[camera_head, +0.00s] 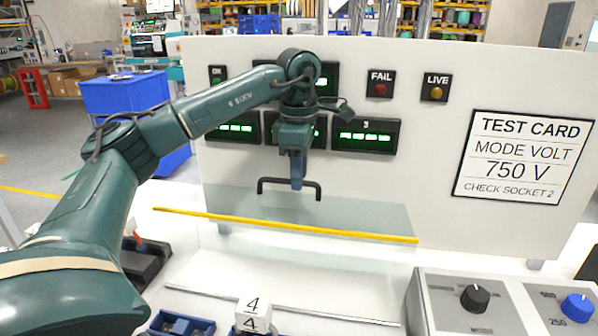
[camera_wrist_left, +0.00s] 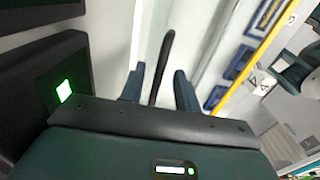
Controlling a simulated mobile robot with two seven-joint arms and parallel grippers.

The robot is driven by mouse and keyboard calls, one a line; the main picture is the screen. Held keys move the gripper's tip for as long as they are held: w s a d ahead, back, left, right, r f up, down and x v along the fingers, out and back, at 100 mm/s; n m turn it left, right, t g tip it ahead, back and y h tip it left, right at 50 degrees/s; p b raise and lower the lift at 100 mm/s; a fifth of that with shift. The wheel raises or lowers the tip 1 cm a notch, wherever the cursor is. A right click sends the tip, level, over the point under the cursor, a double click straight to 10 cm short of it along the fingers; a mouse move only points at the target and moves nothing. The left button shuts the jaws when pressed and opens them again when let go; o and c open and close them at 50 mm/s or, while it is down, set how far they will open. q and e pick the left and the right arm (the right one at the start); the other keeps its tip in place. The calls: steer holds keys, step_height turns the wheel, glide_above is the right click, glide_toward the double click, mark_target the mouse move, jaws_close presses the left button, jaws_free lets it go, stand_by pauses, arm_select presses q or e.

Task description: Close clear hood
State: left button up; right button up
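The clear hood (camera_head: 350,217) is a see-through sheet in front of the white panel, with a yellow strip (camera_head: 290,228) along its front edge. The strip appears raised above the bench, and the hood's exact tilt is hard to tell. A black bar handle (camera_head: 310,184) stands on the hood; it also shows in the left wrist view (camera_wrist_left: 164,60). My left gripper (camera_head: 296,184) points down at the handle. In the left wrist view its two blue fingers (camera_wrist_left: 159,88) stand on either side of the bar, with gaps showing. My right gripper is not clearly seen.
Blue sockets (camera_head: 181,325) and a white block marked 4 (camera_head: 254,312) sit at the front below the hood. A grey box with knobs (camera_head: 505,307) stands at the right. The white upright panel (camera_head: 420,170) with displays and lamps rises behind.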

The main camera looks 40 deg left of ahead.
arm_select(q)
jaws_close()
stand_by(0.4)
